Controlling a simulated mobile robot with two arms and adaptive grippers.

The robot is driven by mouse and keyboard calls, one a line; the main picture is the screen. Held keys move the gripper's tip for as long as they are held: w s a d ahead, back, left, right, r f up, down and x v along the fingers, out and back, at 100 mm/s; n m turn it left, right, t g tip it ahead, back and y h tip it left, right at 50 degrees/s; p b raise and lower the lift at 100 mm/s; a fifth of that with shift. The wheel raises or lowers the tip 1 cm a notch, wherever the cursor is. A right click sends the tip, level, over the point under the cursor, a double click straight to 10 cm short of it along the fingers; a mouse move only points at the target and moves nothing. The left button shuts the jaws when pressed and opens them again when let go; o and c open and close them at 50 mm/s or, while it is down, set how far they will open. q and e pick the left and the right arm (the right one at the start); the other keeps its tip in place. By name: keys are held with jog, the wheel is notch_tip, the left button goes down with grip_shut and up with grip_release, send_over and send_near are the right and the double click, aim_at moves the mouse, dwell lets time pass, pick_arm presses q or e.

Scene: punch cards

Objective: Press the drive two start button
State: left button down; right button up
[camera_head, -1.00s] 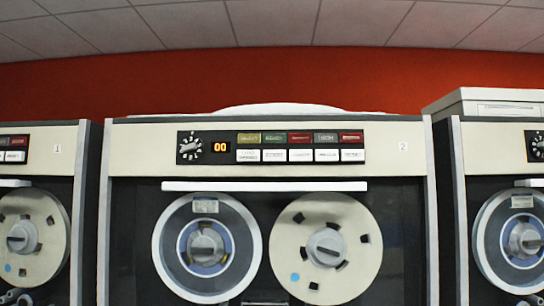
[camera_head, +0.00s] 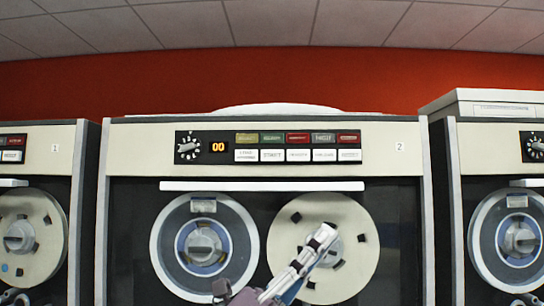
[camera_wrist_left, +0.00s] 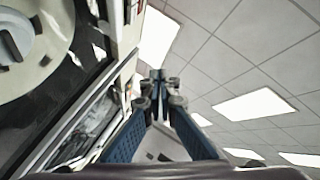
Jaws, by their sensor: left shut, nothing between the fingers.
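Drive two (camera_head: 400,170) is the middle tape drive, marked "2" at its upper right. Its black control panel (camera_head: 268,147) has a dial, an orange "00" display and two rows of buttons. The upper row is coloured. The lower row of white buttons (camera_head: 298,155) carries labels too small to read surely, so I cannot tell which is start. My left gripper (camera_head: 326,233) is shut and empty, in front of the right reel and below the panel. Its closed fingertips (camera_wrist_left: 157,76) also show in the left wrist view, with the drive front on the left. My right gripper is out of view.
A white handle bar (camera_head: 263,186) runs across the drive between panel and reels. The left reel (camera_head: 204,248) and right reel (camera_head: 284,240) sit below it. Neighbouring drives stand at left (camera_head: 62,165) and right (camera_head: 480,165). The space before the panel is clear.

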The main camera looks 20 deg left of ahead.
aim_at(267, 151)
pick_arm(q)
jog(key=s+d+r+m+g, duration=0.45)
jog(key=m+g, duration=0.35)
jog(key=m, duration=0.3)
jog(key=w+a+r+m+t+y, duration=0.1)
jog(key=w+a+r+t+y, duration=0.2)
jog(key=a+r+t+y, duration=0.6)
jog(key=a+r+y, duration=0.1)
jog(key=a+y, duration=0.2)
jog(key=a, duration=0.1)
jog(key=shift+r, duration=0.2)
jog(key=shift+w, duration=0.1)
jog(key=shift+w+a+p, duration=0.4)
jog(key=shift+w+p, duration=0.2)
jog(key=shift+w, duration=0.8)
jog(key=shift+w+a+p, duration=0.4)
jog(key=shift+w+p, duration=0.2)
jog(key=shift+w, duration=0.75)
jog(key=shift+w+a+p, duration=0.4)
jog(key=shift+w+p, duration=0.2)
jog(key=shift+w, duration=0.8)
jog(key=shift+w, duration=0.1)
jog(key=shift+w+a, duration=0.1)
jog(key=shift+w, duration=0.2)
